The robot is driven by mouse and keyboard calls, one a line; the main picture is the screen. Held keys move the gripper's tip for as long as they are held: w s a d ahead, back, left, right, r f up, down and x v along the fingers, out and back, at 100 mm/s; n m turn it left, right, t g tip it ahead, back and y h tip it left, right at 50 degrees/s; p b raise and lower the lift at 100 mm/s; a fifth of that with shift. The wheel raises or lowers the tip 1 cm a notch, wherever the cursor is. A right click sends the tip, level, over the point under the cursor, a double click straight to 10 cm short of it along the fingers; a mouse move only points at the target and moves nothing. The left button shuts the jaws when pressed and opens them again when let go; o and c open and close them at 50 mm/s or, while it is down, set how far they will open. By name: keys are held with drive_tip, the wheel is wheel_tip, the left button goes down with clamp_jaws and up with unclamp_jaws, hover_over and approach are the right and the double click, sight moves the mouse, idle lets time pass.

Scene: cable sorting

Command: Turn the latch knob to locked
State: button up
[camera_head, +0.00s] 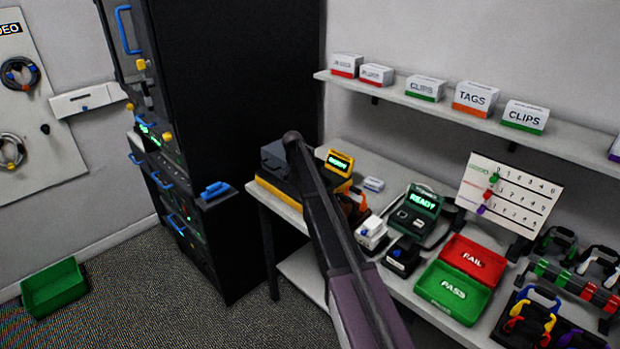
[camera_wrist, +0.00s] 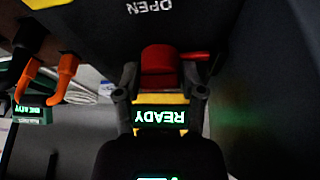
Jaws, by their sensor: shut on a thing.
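The red latch knob (camera_wrist: 158,60) stands out from a dark panel (camera_wrist: 205,22) in the wrist view, below the upside-down word OPEN. A thin red pointer (camera_wrist: 196,56) extends to its right. My gripper (camera_wrist: 158,80) has one finger on each side of the knob and is shut on it. In the head view my arm runs up to the yellow-trimmed black case (camera_head: 282,190) at the bench's left end; my fingers and the knob cannot be made out there. No LOCKED mark is visible.
A yellow READY display (camera_head: 339,162) stands close by the case and shows just beyond the knob in the wrist view (camera_wrist: 160,116). Orange plugs (camera_wrist: 67,66) are left of my fingers. A green tester (camera_head: 422,201) and red FAIL tray (camera_head: 474,262) lie further right.

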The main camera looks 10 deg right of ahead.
drive_tip(key=shift+m+g, duration=0.3)
drive_tip(key=shift+m, duration=0.2)
drive_tip(key=shift+d, duration=0.1)
drive_tip(key=o, duration=1.1)
drive_tip(key=shift+r, duration=0.1)
wheel_tip(320, 180, up, 9)
drive_tip(key=p, duration=0.9)
drive_tip(key=shift+w, duration=0.1)
drive_tip(key=shift+r+p, duration=0.15)
drive_tip(key=shift+p, duration=0.15)
drive_tip(key=shift+r+p, duration=0.3)
